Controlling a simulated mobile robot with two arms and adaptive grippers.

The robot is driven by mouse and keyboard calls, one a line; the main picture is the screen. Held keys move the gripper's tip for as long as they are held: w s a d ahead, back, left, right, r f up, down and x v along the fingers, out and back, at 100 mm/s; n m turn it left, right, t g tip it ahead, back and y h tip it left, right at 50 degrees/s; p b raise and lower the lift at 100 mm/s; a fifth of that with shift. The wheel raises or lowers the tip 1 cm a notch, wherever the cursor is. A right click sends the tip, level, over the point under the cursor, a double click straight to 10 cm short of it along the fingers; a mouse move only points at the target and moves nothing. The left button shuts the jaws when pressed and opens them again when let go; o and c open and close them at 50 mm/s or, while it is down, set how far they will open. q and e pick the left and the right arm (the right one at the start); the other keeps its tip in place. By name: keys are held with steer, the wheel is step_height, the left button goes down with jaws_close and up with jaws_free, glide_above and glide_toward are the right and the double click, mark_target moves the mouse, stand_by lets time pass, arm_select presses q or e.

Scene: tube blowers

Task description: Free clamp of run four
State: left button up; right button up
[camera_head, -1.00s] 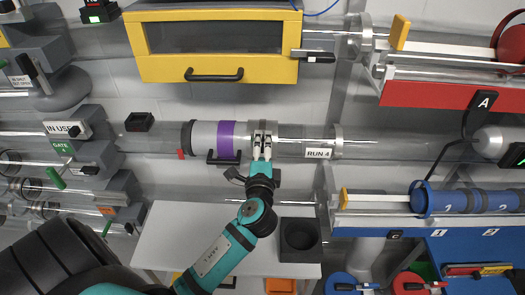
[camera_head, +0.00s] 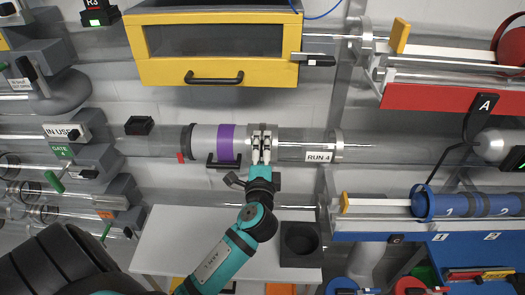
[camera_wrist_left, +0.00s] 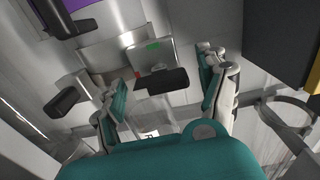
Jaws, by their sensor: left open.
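The clamp of run four is a metal block on the clear tube, and it shows in the head view (camera_head: 264,132) just left of the RUN 4 label (camera_head: 318,157). In the left wrist view the metal clamp (camera_wrist_left: 150,56) carries a small green mark and a dark lever (camera_wrist_left: 162,82). My left gripper (camera_head: 262,155) is at the front of the clamp. Its fingers (camera_wrist_left: 165,95) are apart, one on each side of the lever, with gaps visible. The fingers partly hide the clamp in the head view. My right gripper is not in view.
A purple-banded section (camera_head: 227,142) with a dark handle below lies left of the clamp. A yellow cabinet (camera_head: 213,70) hangs above. A white table (camera_head: 180,240) with a dark square holder (camera_head: 301,257) stands below. A blue tray (camera_head: 380,236) is at right.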

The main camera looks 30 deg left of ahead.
arm_select(q)
steer(key=v, duration=1.2)
